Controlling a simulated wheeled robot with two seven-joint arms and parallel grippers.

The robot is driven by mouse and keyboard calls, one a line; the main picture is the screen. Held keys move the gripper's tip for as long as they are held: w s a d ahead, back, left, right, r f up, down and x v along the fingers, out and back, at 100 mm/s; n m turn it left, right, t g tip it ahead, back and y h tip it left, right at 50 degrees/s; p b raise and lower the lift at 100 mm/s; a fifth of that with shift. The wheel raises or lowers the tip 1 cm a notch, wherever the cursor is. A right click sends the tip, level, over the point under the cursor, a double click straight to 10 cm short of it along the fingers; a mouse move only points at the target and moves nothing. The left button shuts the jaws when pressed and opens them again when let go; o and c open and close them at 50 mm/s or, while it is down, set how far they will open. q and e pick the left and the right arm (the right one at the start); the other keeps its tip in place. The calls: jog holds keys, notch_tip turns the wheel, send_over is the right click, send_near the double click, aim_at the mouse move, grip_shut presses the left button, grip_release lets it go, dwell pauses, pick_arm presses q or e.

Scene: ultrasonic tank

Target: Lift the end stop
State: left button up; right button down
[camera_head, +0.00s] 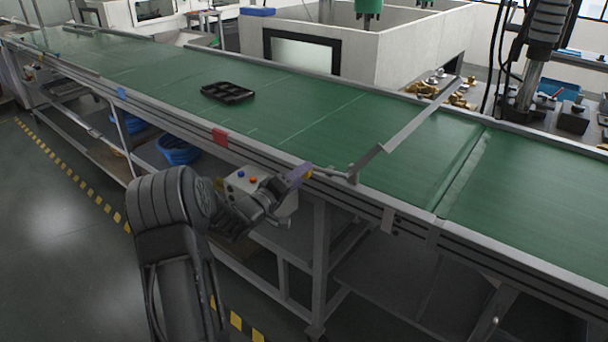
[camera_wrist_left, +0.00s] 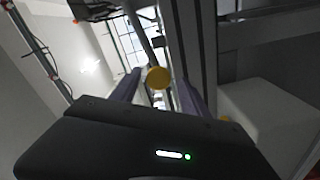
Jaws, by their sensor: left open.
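The end stop (camera_head: 408,128) is a flat grey bar lying slantwise across the green conveyor belt. A short lever runs from its pivot at the near rail and ends in a round yellow knob (camera_head: 308,172). My left gripper (camera_head: 300,174) is at the near rail with its purple fingers at the knob. In the left wrist view the yellow knob (camera_wrist_left: 158,78) appears between the open fingers (camera_wrist_left: 158,92). I cannot tell whether either finger touches it. My right gripper is not in view.
A black compartment tray (camera_head: 228,92) lies on the belt upstream of the end stop. A small box with coloured buttons (camera_head: 247,181) hangs near my left wrist. Brass parts (camera_head: 458,98) lie beyond the far rail. A red marker (camera_head: 220,137) is on the near rail.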

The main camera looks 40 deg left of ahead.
pick_arm(q)
jog(key=s, duration=0.5)
jog(key=shift+s+b, duration=0.3)
jog(key=shift+b, duration=0.1)
jog(key=shift+d+f, duration=0.1)
jog(key=w+d+f+g, duration=0.3)
jog(key=d+f, duration=0.8)
jog(key=f, duration=0.2)
jog(key=s+d+f+m+g+h, duration=0.1)
jog(key=s+d+f+m+g, duration=0.15)
jog(key=d+f, duration=0.5)
jog(key=s+d+f+m+g+h, duration=0.1)
jog(key=s+d+f+g, duration=0.15)
jog(key=d+f, duration=0.45)
jog(key=s+d+f+m+g+h, duration=0.1)
jog(key=s+d+f+m+g, duration=0.2)
jog(key=s+d, duration=0.7)
jog(key=s+d+f+m+g+h, duration=0.1)
jog(key=s+d+f+m+g, duration=0.3)
jog(key=s+d, duration=0.6)
jog(key=s+f+g, duration=0.2)
jog(key=s, duration=0.4)
jog(key=shift+d+h, duration=0.3)
jog(key=shift+d, duration=0.05)
